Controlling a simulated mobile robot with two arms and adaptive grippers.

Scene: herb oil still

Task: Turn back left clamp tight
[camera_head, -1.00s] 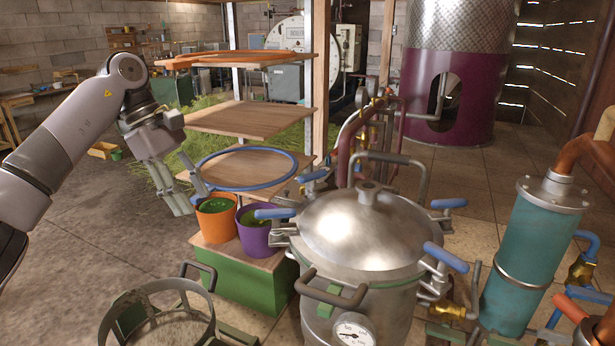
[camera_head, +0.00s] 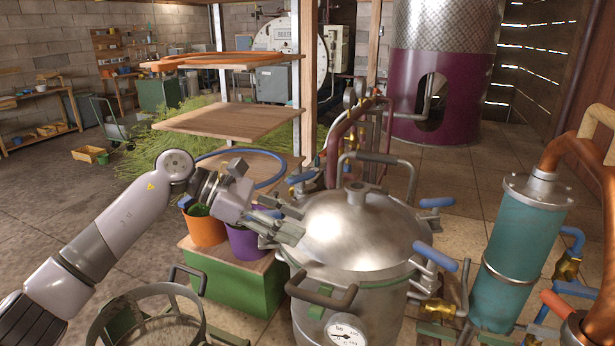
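The still pot (camera_head: 362,225) has a domed steel lid and clamps with blue handles around its rim. The back left clamp (camera_head: 300,178) shows its blue handle beyond the lid's left rear edge. The front left clamp is mostly hidden by my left gripper (camera_head: 296,226). This gripper looks open, its fingers pointing right, at or just in front of the lid's left rim. I cannot tell whether it touches anything. The back right clamp (camera_head: 437,202) and front right clamp (camera_head: 436,256) have their handles sticking outward. My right gripper is not in view.
An orange pot (camera_head: 205,228) and a purple pot (camera_head: 243,240) stand on a green box (camera_head: 225,279) left of the still. Wooden shelves (camera_head: 232,121) rise behind. A round metal basket frame (camera_head: 148,312) is at front left. A teal condenser (camera_head: 520,250) stands right.

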